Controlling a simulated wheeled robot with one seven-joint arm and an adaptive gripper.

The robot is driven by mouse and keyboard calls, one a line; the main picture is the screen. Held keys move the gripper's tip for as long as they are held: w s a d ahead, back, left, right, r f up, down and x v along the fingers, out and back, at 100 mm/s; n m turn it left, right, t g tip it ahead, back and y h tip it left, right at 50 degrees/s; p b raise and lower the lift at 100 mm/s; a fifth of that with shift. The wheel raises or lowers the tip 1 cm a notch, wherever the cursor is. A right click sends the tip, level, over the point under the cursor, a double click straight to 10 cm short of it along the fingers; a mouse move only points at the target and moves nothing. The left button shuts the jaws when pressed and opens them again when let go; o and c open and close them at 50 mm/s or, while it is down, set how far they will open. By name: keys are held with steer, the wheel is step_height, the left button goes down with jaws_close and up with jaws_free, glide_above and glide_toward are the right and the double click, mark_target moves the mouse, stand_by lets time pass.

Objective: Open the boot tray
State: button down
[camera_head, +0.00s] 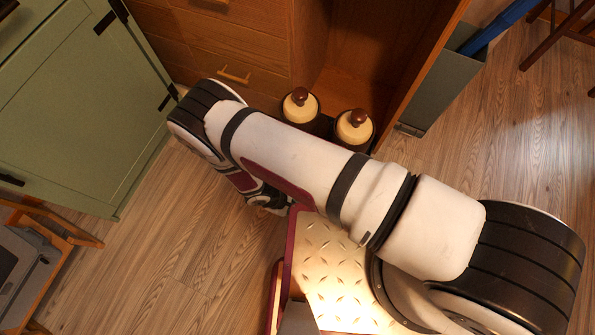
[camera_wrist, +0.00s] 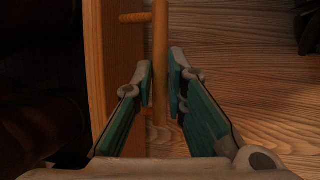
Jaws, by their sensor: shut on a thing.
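In the wrist view, a wooden bar handle (camera_wrist: 160,40) stands off a wooden front panel (camera_wrist: 118,70) on a short post. I take this panel to be the boot tray's front, but the pictures do not confirm it. My gripper (camera_wrist: 163,85) has one finger on each side of the bar and is shut on it. In the head view, my arm covers the handle and most of the gripper. Two dark jars with cream lids and brown knobs, one left (camera_head: 300,104) and one right (camera_head: 353,128), stand at the bottom of the open wooden compartment.
A wooden cabinet with drawers (camera_head: 237,45) stands behind my arm, and a green cabinet (camera_head: 70,110) at the left. A grey bin (camera_head: 445,90) with a blue object is at the right. A wooden-framed item (camera_head: 35,255) is at lower left. Wood floor (camera_head: 150,255) between is clear.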

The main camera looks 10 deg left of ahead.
steer(key=shift+a, duration=0.15)
steer(key=c, duration=1.6)
jaws_free()
steer(key=v, duration=1.1)
steer(key=shift+r, duration=0.4)
steer(key=shift+s+a, duration=0.1)
steer(key=shift+a, duration=0.2)
